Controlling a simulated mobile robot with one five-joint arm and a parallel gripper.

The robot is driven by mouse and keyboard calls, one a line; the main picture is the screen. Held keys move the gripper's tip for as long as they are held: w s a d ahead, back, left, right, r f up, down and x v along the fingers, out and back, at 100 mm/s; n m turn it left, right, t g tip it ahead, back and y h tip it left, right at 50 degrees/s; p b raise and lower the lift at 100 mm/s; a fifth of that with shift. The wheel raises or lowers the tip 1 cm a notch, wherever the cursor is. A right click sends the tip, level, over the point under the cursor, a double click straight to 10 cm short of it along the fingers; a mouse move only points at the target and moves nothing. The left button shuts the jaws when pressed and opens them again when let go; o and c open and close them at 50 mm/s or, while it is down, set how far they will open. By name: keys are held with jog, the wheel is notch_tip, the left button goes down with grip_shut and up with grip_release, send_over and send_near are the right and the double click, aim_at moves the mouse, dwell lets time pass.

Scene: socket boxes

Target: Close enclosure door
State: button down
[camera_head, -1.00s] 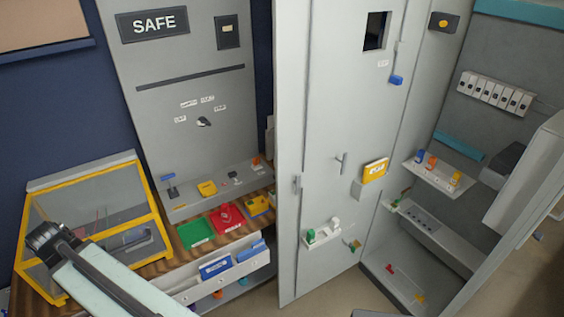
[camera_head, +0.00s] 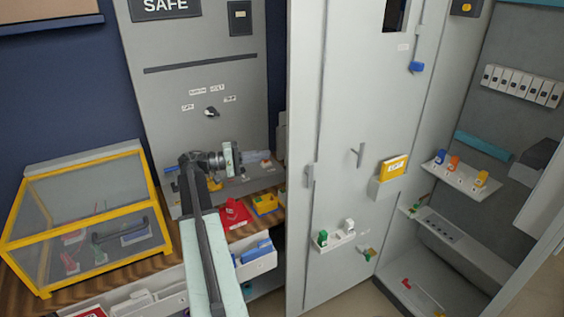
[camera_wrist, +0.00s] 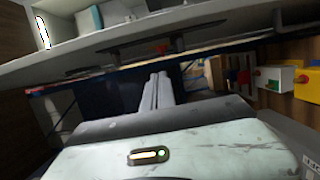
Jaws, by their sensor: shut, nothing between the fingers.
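The tall grey enclosure door (camera_head: 345,215) stands wide open in the head view, left of the enclosure's interior (camera_head: 500,130). A small grey handle (camera_head: 357,156) sticks out from the middle of the door's face. My gripper (camera_head: 236,158) is in front of the grey SAFE panel, left of the door and apart from it. In the wrist view my gripper's grey fingers (camera_wrist: 157,88) look together with nothing held. The fingertips are small and hard to make out in the head view.
A yellow-framed clear box (camera_head: 85,215) stands on the bench at left. A red tray (camera_head: 232,213) and a white bin (camera_head: 258,263) lie below my gripper. A yellow binder (camera_head: 393,167) and small bottles sit on the door. In the wrist view a yellow block (camera_wrist: 307,86) is at right.

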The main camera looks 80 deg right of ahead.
aim_at(294, 158)
jog(key=shift+s+d, duration=0.2)
jog(key=shift+s, duration=1.6)
jog(key=shift+s+d, duration=0.15)
jog(key=shift+s, duration=1.65)
jog(key=shift+s+d, duration=0.2)
jog(key=shift+s, duration=1.6)
